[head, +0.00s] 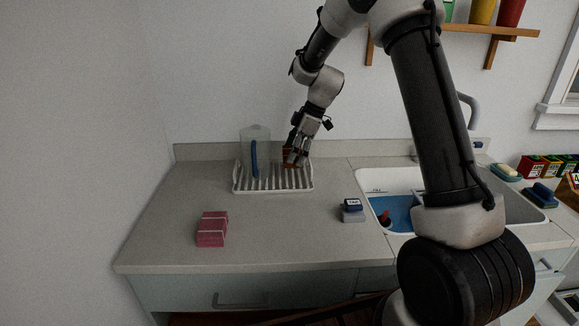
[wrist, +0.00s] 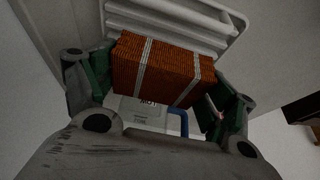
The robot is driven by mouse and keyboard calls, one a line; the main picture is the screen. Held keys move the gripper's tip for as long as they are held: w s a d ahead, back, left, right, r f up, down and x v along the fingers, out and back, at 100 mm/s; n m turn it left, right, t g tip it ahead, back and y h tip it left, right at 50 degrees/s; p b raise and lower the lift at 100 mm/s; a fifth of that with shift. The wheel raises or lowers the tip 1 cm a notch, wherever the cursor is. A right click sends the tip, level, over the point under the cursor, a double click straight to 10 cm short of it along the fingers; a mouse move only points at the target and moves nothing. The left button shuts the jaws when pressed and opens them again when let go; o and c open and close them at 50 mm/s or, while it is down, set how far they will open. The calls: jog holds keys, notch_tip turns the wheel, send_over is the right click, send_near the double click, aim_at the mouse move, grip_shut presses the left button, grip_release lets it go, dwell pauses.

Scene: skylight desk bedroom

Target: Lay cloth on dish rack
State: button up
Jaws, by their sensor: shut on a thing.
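A folded orange-brown cloth with white stripes (wrist: 165,68) is held between the fingers of my gripper (wrist: 158,85). In the head view my gripper (head: 297,157) is over the back right part of the white dish rack (head: 235,188), and the cloth is mostly hidden by the fingers. The rack's slats also show beyond the cloth in the wrist view (wrist: 225,42). I cannot tell whether the cloth touches the rack. A second folded cloth, pink with a pale stripe (head: 212,229), lies on the counter in front of the rack.
A clear pitcher with a blue handle (head: 254,150) stands at the rack's back left, close to my gripper. A small dark-topped box (head: 352,210) stands beside the sink (head: 376,186). A wall shelf (head: 515,33) is at upper right. The counter's front left (head: 165,240) is clear.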

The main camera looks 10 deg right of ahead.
aim_at(295, 173)
jog(key=shift+d+f, duration=0.1)
jog(key=shift+f, duration=2.05)
jog(key=o, duration=0.8)
jog(key=shift+f, duration=0.1)
jog(key=v, duration=1.2)
jog(key=s+d+r+m+t+h, duration=0.1)
jog(key=s+d+r+m, duration=0.25)
jog(key=s+r, duration=0.65)
jog(key=s+d+m+t+h, duration=0.1)
jog(key=s+d+m, duration=0.2)
jog(key=s, duration=1)
jog(key=s+d+m+t+h, duration=0.1)
jog(key=s+d+m+h, duration=0.1)
jog(key=s+m, duration=0.7)
jog(key=s+d, duration=0.1)
jog(key=s, duration=0.3)
jog(key=shift+h, duration=0.3)
